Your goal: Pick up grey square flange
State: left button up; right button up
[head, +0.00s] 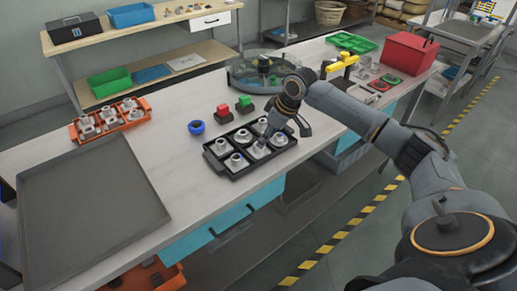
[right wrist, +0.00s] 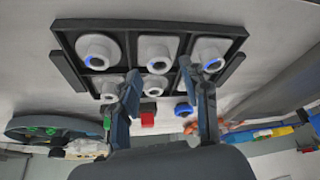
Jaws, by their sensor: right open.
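A black compartment tray (head: 207,158) holds several grey flanges with raised hubs. In the right wrist view, a grey square flange (right wrist: 157,52) lies in the middle of the upper row. Another square-based flange (right wrist: 208,57) is to its right, and a round-based one (right wrist: 100,48) to its left. The lower row is partly hidden by my fingers. My left gripper is not in view.
A blue ring (head: 196,127), a red block (head: 223,111) and a green block (head: 244,104) stand behind the tray. A round glass-walled tank (head: 240,80) stands farther back. An orange tray (head: 140,118) with parts and a flat dark tray (head: 90,200) lie to the left.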

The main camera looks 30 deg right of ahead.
aim_at(258, 154)
jog(key=shift+w+a+f, duration=0.1)
jog(key=shift+w+f, duration=0.1)
jog(key=shift+f, duration=0.05)
jog(key=p+x, duration=0.1)
jog(key=x, duration=0.3)
jog(key=shift+w+p, duration=0.25)
jog(key=shift+p, duration=0.1)
jog(key=shift+w+f, duration=0.15)
jog(key=shift+f, duration=0.1)
jog(key=shift+c, duration=0.9)
grip_shut()
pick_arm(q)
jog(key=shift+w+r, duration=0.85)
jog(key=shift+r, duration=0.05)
pick_arm(e)
jog(key=shift+r, duration=0.1)
